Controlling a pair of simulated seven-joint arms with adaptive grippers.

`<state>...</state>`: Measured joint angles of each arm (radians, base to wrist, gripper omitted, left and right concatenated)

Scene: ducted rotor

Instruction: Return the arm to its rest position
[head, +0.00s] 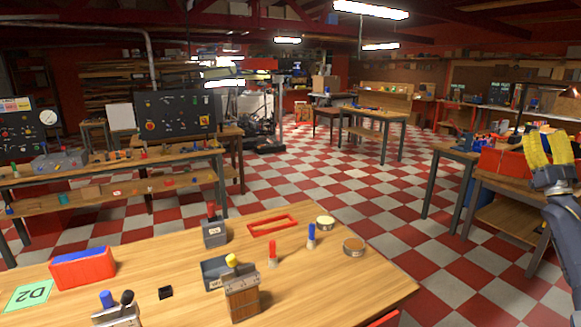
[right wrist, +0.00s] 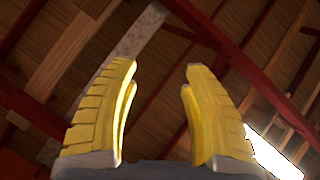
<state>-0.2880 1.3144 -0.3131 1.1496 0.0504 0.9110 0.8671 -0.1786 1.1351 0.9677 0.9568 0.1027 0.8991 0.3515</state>
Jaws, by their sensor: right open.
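My right gripper (head: 549,150) is raised at the right edge of the head view, well away from the wooden table (head: 370,290) and to its right. Its yellow fingers point up. In the right wrist view my right gripper (right wrist: 160,90) is open, with nothing between its fingers, and only the roof is behind it. My left gripper is not in view.
The table holds a red and blue box (head: 82,268), a green D2 card (head: 28,296), a red frame (head: 272,225), a wooden block (head: 242,300), round tins (head: 354,246) and small coloured pegs (head: 311,237). Workbenches stand beyond. The checkered floor (head: 310,170) between them is clear.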

